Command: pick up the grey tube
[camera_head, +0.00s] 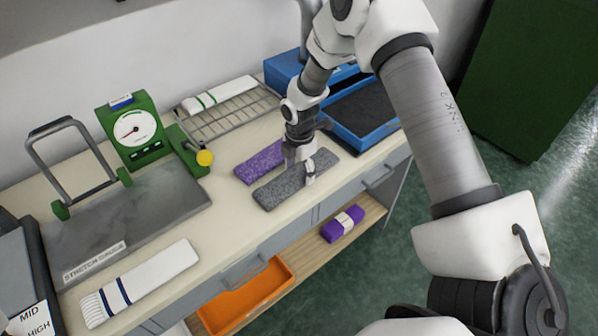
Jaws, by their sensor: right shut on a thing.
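The grey tube (281,189) is a flat, speckled grey knitted piece at the front right of the cream worktop. My right gripper (305,172) comes down on it from above, shut on the grey tube near its right part. The fingers hide a bit of the tube there. The tube looks to be at worktop level; I cannot tell whether it is lifted. A purple speckled knitted piece (259,163) lies right behind it, partly hidden by the gripper. My left gripper is not in view.
A blue tray (362,141) with a dark bed stands at the right, behind my right arm. A wire rack (228,117) holds a white striped piece. A green dial gauge (137,132) and stretch plate (100,222) are left. A white striped piece (150,280) lies in front. An orange bin (245,297) sits below.

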